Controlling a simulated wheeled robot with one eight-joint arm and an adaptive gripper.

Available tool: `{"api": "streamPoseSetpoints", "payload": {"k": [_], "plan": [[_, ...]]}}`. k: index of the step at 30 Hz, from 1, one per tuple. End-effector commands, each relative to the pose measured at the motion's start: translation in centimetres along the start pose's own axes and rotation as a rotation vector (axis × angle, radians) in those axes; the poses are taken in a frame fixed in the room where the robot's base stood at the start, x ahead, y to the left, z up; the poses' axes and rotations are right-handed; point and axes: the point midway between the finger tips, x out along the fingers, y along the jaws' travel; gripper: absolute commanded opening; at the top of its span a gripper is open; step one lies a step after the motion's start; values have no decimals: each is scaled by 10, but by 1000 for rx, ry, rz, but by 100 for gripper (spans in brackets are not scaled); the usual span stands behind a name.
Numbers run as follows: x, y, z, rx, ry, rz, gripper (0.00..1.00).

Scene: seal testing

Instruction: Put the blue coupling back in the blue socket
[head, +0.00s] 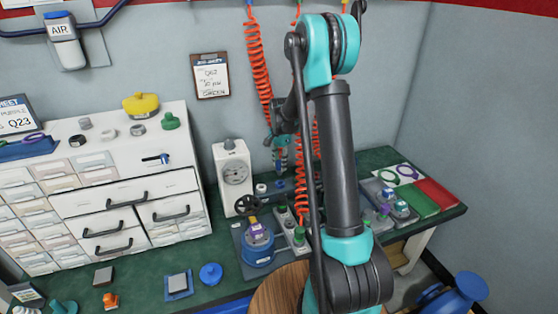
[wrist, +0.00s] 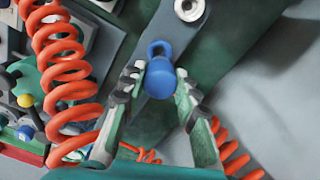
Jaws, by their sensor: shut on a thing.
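The blue coupling (wrist: 160,80) is a short, smooth blue cylinder with a ring-shaped loop at its far end. My gripper (wrist: 161,90) is shut on it, one finger at each side, in the wrist view. In the head view my gripper (head: 281,155) hangs above the back of the bench, beside the orange coiled hoses; the coupling cannot be made out there. I cannot tell for sure which fitting is the blue socket; a strip of small fittings (head: 291,228) stands on the bench below my gripper, partly hidden by a hose and my arm.
Orange coiled hoses (head: 258,70) hang close to my gripper, and one (wrist: 62,75) fills the wrist view's left. A white gauge box (head: 234,176) and a blue pot (head: 258,248) stand left of the strip. A tray of couplings (head: 388,207) lies at right.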

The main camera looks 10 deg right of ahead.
Motion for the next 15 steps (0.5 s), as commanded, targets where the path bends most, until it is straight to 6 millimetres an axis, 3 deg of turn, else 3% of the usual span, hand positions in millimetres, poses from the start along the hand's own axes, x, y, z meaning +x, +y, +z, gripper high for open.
{"api": "streamPoseSetpoints", "payload": {"k": [15], "plan": [[29,0,0,0,0,0,0]]}}
